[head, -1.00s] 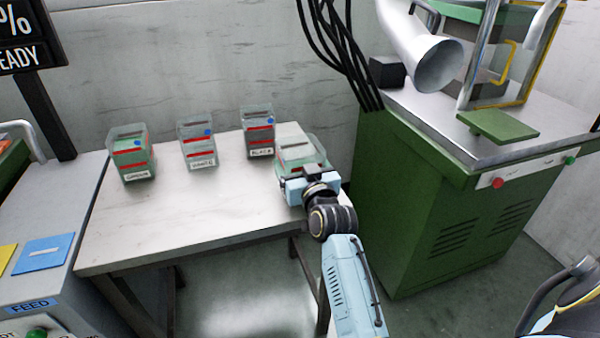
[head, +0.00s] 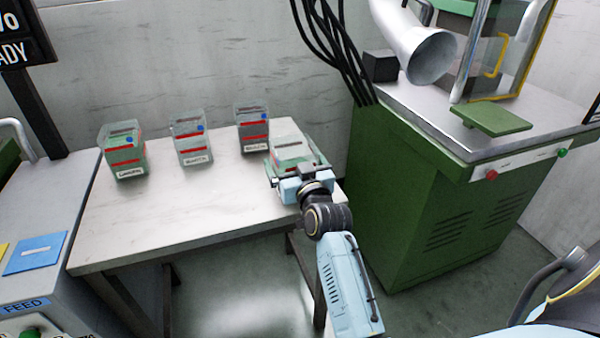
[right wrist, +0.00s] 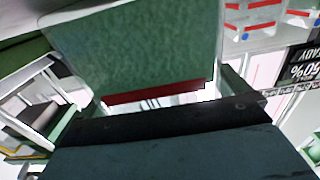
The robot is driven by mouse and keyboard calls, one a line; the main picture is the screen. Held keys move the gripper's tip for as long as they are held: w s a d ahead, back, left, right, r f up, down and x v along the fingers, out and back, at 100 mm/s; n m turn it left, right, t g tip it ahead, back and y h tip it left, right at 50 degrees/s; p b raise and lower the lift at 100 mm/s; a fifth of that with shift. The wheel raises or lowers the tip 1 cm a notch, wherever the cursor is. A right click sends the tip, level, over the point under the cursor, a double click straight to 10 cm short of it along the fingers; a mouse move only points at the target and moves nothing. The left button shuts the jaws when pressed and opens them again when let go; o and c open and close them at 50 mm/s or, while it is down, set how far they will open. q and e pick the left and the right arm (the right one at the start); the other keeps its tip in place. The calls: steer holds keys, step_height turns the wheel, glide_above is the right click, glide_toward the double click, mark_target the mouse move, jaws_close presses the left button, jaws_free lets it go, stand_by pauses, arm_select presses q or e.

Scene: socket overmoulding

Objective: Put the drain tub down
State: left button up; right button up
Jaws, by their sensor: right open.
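The drain tub (head: 293,148) is a clear tub with green in it, at the right end of the pale table. It appears to stand on the table top, but its underside is hidden. My right gripper (head: 292,176) is at the tub's near side. In the right wrist view, the tub (right wrist: 135,45) with a red band along its edge fills the space in front of my open right gripper (right wrist: 150,100). The fingers are apart, one towards each side of the tub; whether they touch it I cannot tell. My left gripper is not in view.
Three labelled clear bins, a left one (head: 123,152), a middle one (head: 192,142) and a right one (head: 252,130), stand along the table's back. The table (head: 190,215) is bare in front. A green machine cabinet (head: 410,200) stands close on the right. Black cables (head: 335,50) hang behind.

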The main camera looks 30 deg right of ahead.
steer(key=p+v, duration=0.3)
steer(key=v, duration=0.9)
steer(key=s+a+f+n+g+y, duration=0.2)
steer(key=s+f+g, duration=0.1)
steer(key=f, duration=0.6)
steer(key=s+a+f+n+g+y, duration=0.15)
steer(key=f+g, duration=0.25)
steer(key=f, duration=0.5)
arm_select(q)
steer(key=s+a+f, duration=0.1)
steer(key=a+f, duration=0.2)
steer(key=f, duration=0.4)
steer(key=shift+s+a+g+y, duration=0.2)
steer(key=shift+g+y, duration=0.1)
arm_select(e)
steer(key=s+d+f+n+g, duration=0.1)
steer(key=s+f+g, duration=0.7)
steer(key=s+f, duration=0.6)
steer(key=s, duration=0.3)
steer(key=shift+f, duration=0.2)
steer(key=shift+n, duration=0.25)
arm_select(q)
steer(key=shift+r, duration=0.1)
arm_select(e)
steer(key=shift+s+r, duration=0.1)
